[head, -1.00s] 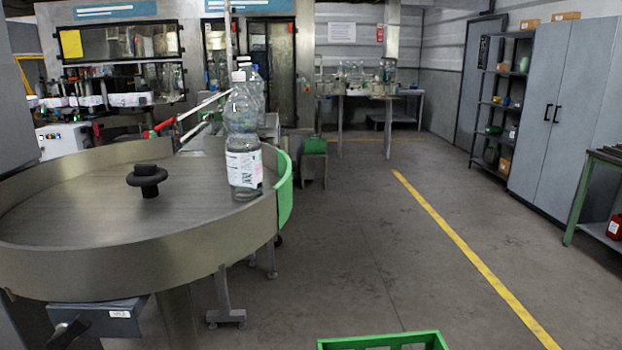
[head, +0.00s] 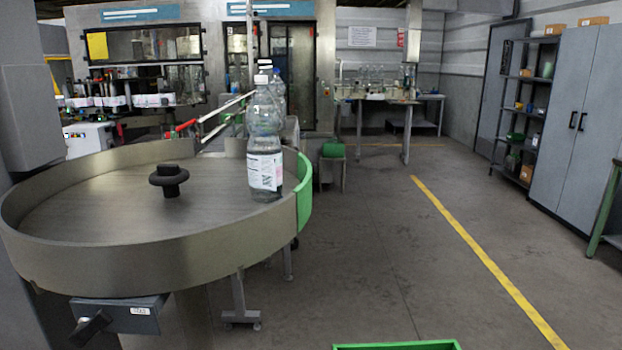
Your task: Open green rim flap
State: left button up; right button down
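The green rim flap (head: 304,192) is a curved green section on the right side of the round metal turntable's rim (head: 190,255). It stands upright and appears in line with the rim. A clear plastic bottle with a white label (head: 265,170) stands on the turntable just inside the flap, and another bottle is partly hidden behind it. A black knob (head: 169,180) sits at the turntable's middle. Neither of my grippers is in view.
A green crate (head: 398,346) shows at the bottom edge, mostly cut off. A grey box with a black handle (head: 118,313) hangs under the turntable. The floor (head: 365,250) right of the turntable is open, with a yellow line (head: 480,255). Shelves and a grey cabinet (head: 570,130) stand at the right.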

aim_at(305, 169)
jog(key=l, duration=0.65)
jog(key=k+l, duration=0.15)
jog(key=l, duration=0.55)
jog(key=l+u, duration=0.2)
jog(key=l, duration=1.9)
jog(key=i+l, duration=0.2)
jog(key=l, duration=0.2)
jog(key=i+l+u, duration=0.1)
jog(key=l, duration=0.25)
jog(key=i+l, duration=0.4)
jog(key=i, duration=0.35)
jog(key=i+l+u, duration=0.15)
jog(key=i, duration=0.3)
jog(key=i+l, duration=0.1)
jog(key=i, duration=0.35)
jog(key=j+u, duration=0.1)
jog(key=j, duration=0.4)
